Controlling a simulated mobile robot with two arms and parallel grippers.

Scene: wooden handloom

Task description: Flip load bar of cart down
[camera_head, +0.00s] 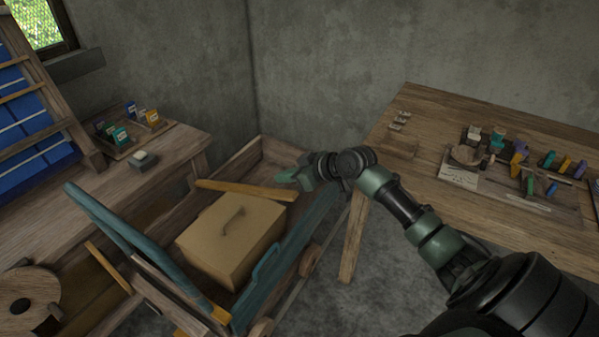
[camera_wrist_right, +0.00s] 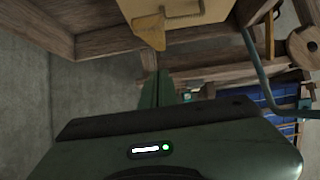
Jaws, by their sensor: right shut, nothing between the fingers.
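The wooden cart (camera_head: 262,150) stands in the middle of the head view, with teal rails. A tan box (camera_head: 232,238) with a handle on top sits in it. The load bar, a yellowish wooden bar (camera_head: 240,189), runs across the cart just behind the box. Its end also shows in the right wrist view (camera_wrist_right: 150,31), near the box (camera_wrist_right: 172,10). My right gripper (camera_head: 284,178) is shut and empty, close to the bar's right end. Its closed fingers (camera_wrist_right: 158,88) point toward the bar end with a visible gap in the wrist view. My left gripper is out of view.
A wooden table (camera_head: 420,120) with tools stands at the right. A wooden wheel (camera_head: 45,290) is at lower left. Grey floor shows between cart and table.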

